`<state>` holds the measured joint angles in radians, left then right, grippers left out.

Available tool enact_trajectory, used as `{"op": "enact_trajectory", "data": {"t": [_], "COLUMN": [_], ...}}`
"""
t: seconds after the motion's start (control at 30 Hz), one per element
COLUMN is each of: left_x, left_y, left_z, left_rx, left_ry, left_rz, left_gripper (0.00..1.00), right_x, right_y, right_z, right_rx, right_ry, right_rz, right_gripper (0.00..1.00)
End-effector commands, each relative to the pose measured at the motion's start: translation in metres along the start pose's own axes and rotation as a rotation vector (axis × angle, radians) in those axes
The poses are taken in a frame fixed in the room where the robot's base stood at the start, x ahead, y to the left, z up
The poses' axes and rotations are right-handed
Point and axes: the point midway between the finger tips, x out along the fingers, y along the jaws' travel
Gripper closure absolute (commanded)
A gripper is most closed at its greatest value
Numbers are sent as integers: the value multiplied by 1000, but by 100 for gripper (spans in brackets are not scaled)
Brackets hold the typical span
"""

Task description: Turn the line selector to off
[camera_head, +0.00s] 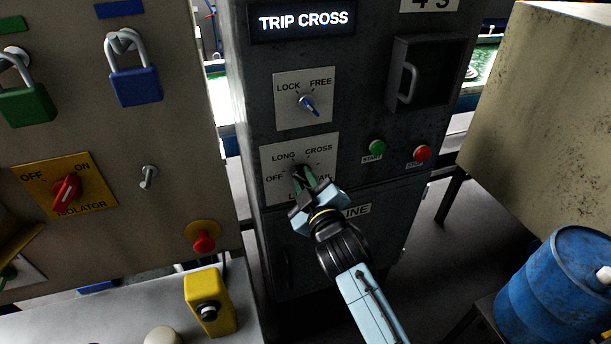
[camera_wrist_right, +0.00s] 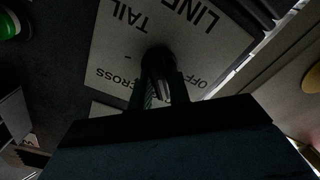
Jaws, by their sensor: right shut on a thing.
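The line selector is a dark rotary knob (camera_wrist_right: 157,62) on a pale plate (camera_head: 326,163) low on the dark cabinet's face. The plate's labels read OFF at left, LONG, CROSS, and partly covered TAIL and LINE. My right gripper (camera_head: 303,180) reaches up from below and is shut on the knob, hiding most of it in the head view. In the right wrist view the plate (camera_wrist_right: 195,35) appears upside down, with the fingers around the knob. I cannot tell which label the knob points to. My left gripper is not in view.
Above is a LOCK/FREE switch (camera_head: 309,104). Green start (camera_head: 377,148) and red stop (camera_head: 422,153) buttons sit to the right. A panel with a red isolator handle (camera_head: 67,190) and padlocks stands at left. A blue drum (camera_head: 560,290) is at lower right.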

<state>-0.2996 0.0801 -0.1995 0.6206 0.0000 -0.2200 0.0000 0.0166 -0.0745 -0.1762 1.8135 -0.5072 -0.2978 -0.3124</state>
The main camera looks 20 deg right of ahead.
Motion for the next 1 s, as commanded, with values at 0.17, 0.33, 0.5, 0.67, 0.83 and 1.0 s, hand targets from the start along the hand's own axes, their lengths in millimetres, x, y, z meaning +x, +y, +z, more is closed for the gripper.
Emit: {"op": "enact_trajectory", "data": {"t": [0.17, 0.33, 0.5, 0.67, 0.83, 1.0], "left_x": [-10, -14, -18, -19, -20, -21], "left_y": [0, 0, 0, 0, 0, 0], "left_z": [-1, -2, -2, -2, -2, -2], "left_rx": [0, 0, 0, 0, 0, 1], "left_ry": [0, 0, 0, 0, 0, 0], "left_rz": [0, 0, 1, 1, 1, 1], "left_gripper": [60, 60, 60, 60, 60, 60], "right_x": [0, 0, 0, 0, 0, 0], "right_y": [0, -1, -2, -2, -2, -3], "right_z": [-1, -1, 0, 0, 1, 1], "right_rx": [-166, -310, -430, -514, -567, -593], "right_ry": [-1, 0, 1, 1, 0, 0], "right_rz": [-2, -1, -1, 0, 0, 0], "right_gripper": [100, 100, 100, 100, 100, 100]}}
